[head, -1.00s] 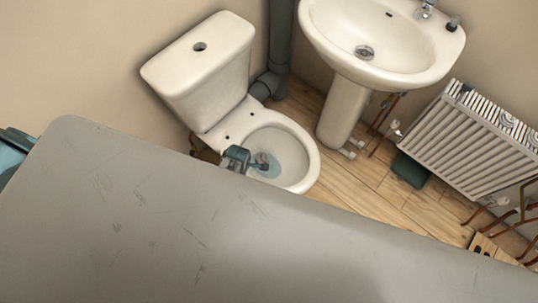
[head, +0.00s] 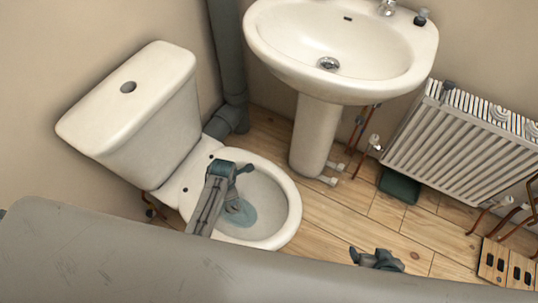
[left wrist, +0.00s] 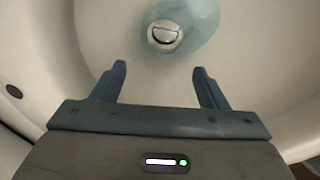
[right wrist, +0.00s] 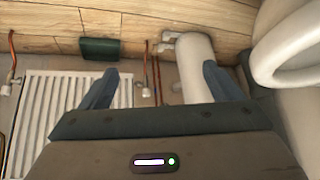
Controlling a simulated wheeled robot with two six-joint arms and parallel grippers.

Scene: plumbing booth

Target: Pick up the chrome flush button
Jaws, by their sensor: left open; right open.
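The chrome flush button (left wrist: 165,33) is a round silver disc at the bottom of the toilet bowl, in the pale blue water, at the top of the left wrist view. In the head view a small grey shape shows in the water, too small to name surely. My left gripper (head: 238,180) is over the toilet bowl (head: 284,222). In the left wrist view its two fingers (left wrist: 159,70) are apart and empty, with the button beyond them. My right gripper (head: 370,257) is open and empty near the bottom of the head view; it also shows in the right wrist view (right wrist: 159,70).
The cistern (head: 150,120) has a round dark hole in its lid. A washbasin (head: 290,45) on a pedestal (head: 315,135), a grey soil pipe (head: 229,60) and a white radiator (head: 455,145) stand behind. A dark green block (head: 400,186) lies on the wooden floor.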

